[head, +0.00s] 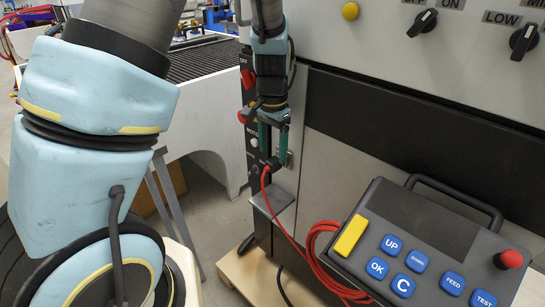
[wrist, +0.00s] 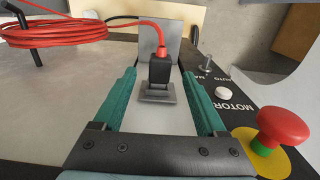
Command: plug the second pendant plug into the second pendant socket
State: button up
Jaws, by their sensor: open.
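A black plug (wrist: 160,68) with a red cable end stands in line with a grey-framed socket (wrist: 157,93) on the panel in the wrist view. Its front end meets the socket and appears seated, though the depth of the fit is hidden. The plug also shows small and dark in the head view (head: 270,165), below my gripper (head: 274,150). My gripper is open, its green fingers (wrist: 160,74) on either side of the plug with a gap on both sides. Only one plug and one socket can be made out.
The pendant (head: 405,245) with blue buttons hangs at the right, beside a red cable coil (head: 322,250). A small grey shelf (head: 276,201) juts out below the plug. A red mushroom button (wrist: 283,130), a white button (wrist: 223,93) and a toggle switch (wrist: 207,64) are near the right finger.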

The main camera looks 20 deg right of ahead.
notch_tip(320, 180, up, 8)
jog(key=shift+b, duration=0.4)
